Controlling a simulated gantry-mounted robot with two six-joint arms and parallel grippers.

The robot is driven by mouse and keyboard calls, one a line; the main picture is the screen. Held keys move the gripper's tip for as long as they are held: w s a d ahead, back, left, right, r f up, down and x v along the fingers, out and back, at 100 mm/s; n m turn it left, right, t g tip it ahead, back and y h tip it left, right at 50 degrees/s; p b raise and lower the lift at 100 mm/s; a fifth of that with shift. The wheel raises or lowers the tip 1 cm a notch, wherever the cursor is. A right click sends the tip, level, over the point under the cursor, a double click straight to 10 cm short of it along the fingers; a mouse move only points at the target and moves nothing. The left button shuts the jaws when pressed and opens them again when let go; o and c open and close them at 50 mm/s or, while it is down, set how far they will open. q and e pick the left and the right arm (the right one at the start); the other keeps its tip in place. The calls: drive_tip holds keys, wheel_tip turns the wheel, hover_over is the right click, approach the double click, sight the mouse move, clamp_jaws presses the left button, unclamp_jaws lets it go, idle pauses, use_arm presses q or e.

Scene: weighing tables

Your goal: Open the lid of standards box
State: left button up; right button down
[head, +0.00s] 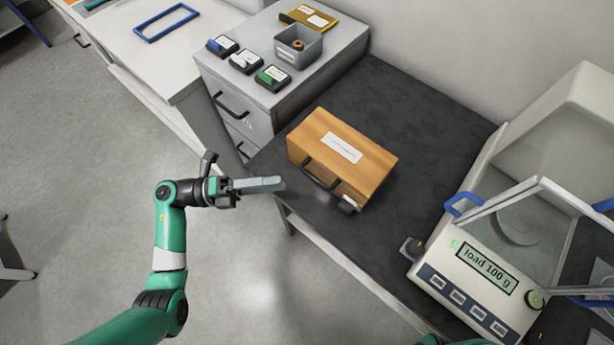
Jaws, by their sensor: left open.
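The standards box (374,171) is a wooden case with a white label on its lid and a dark handle on its front. It sits on the dark weighing table, and its lid looks closed. My left gripper (280,184) is to the left of the box, near the table's front edge, pointing right toward the handle. It is open, with nothing seen between its fingers, and it looks apart from the box. My right gripper is not seen.
A balance with glass shields (466,258) stands at the right, its display reading "load 100 g". A grey drawer cabinet (222,71) at the back holds several small boxes and a grey bin (298,47). The dark table (405,112) is clear behind the box.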

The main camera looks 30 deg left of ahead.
sight(335, 160)
use_arm(q)
drive_tip(key=x, duration=0.8)
drive_tip(key=shift+d+b, duration=0.1)
drive_tip(key=shift+b, duration=0.3)
clamp_jaws()
idle(0.7)
